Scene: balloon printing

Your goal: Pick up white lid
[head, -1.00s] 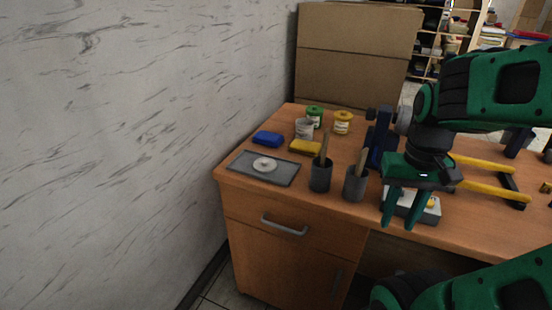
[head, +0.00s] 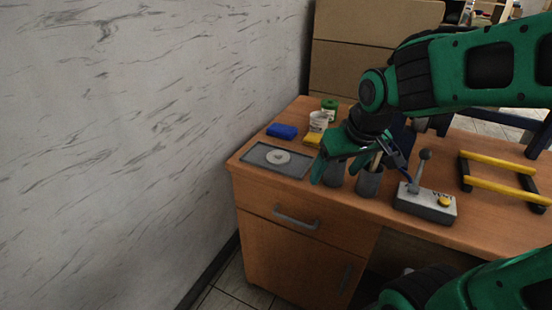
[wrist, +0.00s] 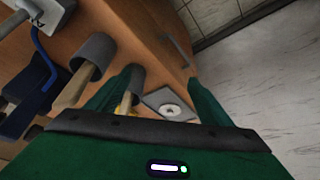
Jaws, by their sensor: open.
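The white lid (head: 277,157) is a round disc with a small raised middle. It lies flat on a grey tray (head: 256,163) at the left end of the wooden desk. It also shows in the wrist view (wrist: 171,110), between the two green fingers. My gripper (head: 339,172) is open and empty, to the right of the tray and above the desk's front area. In the wrist view my gripper (wrist: 166,90) points toward the tray, with the lid some distance beyond the fingertips.
Two grey cups (head: 369,181) with wooden sticks stand close to my gripper. A blue block (head: 282,131), a yellow block (head: 313,140), a white jar (head: 318,121) and a green jar (head: 330,108) stand behind the tray. A lever box (head: 425,203) sits to the right. A wall borders the left.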

